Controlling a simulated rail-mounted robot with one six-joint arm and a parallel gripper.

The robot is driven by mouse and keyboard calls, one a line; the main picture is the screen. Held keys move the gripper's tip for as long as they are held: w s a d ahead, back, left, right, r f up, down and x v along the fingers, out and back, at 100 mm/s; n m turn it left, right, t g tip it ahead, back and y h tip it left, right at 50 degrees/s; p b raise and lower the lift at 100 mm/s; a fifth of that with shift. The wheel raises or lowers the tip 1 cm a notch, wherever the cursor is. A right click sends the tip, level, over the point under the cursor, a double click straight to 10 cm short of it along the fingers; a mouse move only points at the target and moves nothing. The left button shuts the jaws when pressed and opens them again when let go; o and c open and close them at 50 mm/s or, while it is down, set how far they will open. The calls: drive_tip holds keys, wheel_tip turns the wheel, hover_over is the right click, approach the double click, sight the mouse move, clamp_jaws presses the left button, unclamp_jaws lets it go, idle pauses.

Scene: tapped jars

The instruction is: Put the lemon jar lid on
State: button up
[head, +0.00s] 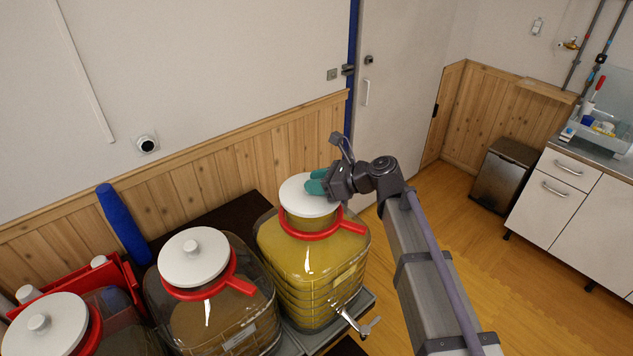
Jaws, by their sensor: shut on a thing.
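The jar of yellow liquid (315,270), which I take to be the lemon jar, stands at the right end of the row of jars in the head view. It has a red ring with a handle (352,227) around its neck and a metal tap at its lower front. My gripper (318,184), with teal fingers, is shut on the white lid (298,202) at the jar's mouth. The fingers hide the lid's knob. Yellow neck shows between the lid and the red ring; I cannot tell whether the lid touches the rim.
A brown-filled jar (215,315) with a white lid (194,257) stands to the left. Another white-lidded jar (45,330) is farther left. A red crate (128,280) and a blue roll (122,224) are behind them. Open floor (520,290) lies to the right.

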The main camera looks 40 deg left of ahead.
drive_tip(key=shift+f+b, duration=0.3)
drive_tip(key=shift+f, duration=0.25)
drive_tip(key=shift+f+b, duration=0.95)
drive_tip(key=o, duration=1.1)
drive_tip(key=p+v, duration=0.4)
drive_tip(key=v, duration=0.7)
drive_tip(key=shift+s+a+r, duration=0.1)
